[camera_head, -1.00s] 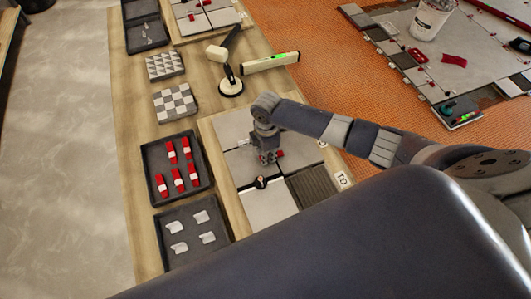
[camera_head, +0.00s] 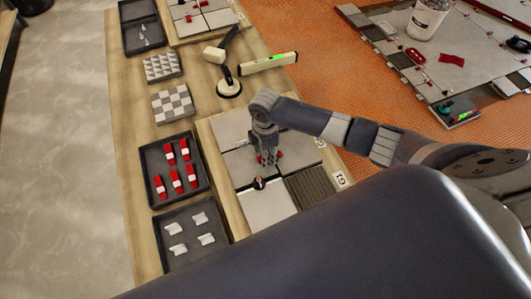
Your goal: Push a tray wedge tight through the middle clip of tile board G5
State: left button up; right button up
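My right gripper (camera_head: 268,160) points down over the middle of a grey tile board (camera_head: 228,132) on the wooden bench. Its fingers are small and dark; I cannot tell whether they hold anything. A small red piece (camera_head: 280,154) shows right beside the fingers, at the tile joints. A small dark piece with a light spot (camera_head: 259,183) stands on the joint nearer to me. The board's edge label (camera_head: 340,179) seems to read G1. A dark tray (camera_head: 151,152) holds several red pieces with white bands, likely wedges (camera_head: 184,150). My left gripper is out of view.
Another dark tray (camera_head: 165,262) holds several white pieces (camera_head: 206,239). Patterned tiles (camera_head: 175,103), a suction-cup tool (camera_head: 229,88) and a level (camera_head: 268,64) lie farther back. Another tiled board (camera_head: 192,24) is at the far end. A bucket (camera_head: 427,20) stands at the right.

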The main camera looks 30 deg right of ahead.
notch_tip(320, 180, up, 11)
dwell(0.3)
